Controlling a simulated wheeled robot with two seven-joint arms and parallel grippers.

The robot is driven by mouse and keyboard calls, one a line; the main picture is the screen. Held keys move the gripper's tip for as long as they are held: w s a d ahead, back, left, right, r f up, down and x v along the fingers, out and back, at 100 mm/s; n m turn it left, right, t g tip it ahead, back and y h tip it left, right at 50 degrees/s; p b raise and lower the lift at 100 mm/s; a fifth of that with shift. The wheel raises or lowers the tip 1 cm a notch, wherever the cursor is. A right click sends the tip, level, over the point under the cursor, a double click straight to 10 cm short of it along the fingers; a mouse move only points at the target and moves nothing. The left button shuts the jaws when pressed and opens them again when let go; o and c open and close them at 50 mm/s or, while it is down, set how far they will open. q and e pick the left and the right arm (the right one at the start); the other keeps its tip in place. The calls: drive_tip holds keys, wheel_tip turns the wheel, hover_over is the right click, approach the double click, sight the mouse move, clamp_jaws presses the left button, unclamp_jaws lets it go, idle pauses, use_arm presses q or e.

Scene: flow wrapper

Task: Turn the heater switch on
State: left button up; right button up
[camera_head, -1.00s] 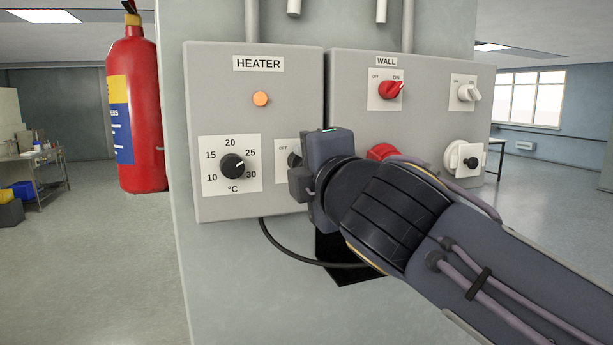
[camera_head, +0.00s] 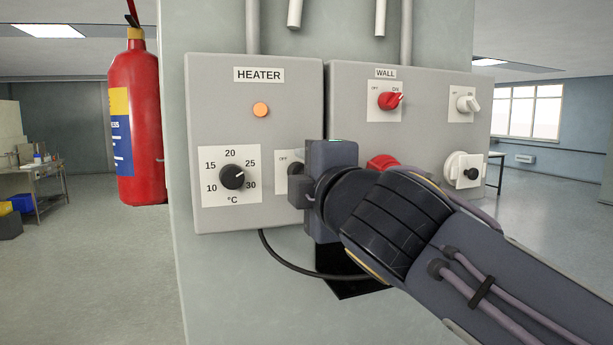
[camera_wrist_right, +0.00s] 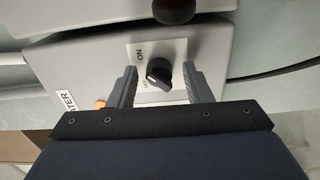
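The heater switch is a black rotary knob (camera_wrist_right: 158,72) on a white plate with ON and OFF labels. In the head view the knob (camera_head: 294,168) is partly hidden by my right gripper (camera_head: 298,188). In the right wrist view my gripper (camera_wrist_right: 160,86) is open, with one finger on each side of the knob and visible gaps to it. I cannot tell for certain which label the knob points to. The heater box (camera_head: 215,110) has an orange lamp (camera_head: 260,110) and a temperature dial (camera_head: 232,177). My left gripper is out of view.
The wall box (camera_head: 345,95) adjoins on the right, with a red switch (camera_head: 390,101), a white switch (camera_head: 467,104) and a socket (camera_head: 463,170). A black cable (camera_head: 300,268) hangs below. A fire extinguisher (camera_head: 135,125) hangs at the left.

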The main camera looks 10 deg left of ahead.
drive_tip(key=b+v, duration=0.1)
drive_tip(key=v, duration=0.6)
drive_tip(key=shift+s+d, duration=0.25)
drive_tip(key=shift+s, duration=0.1)
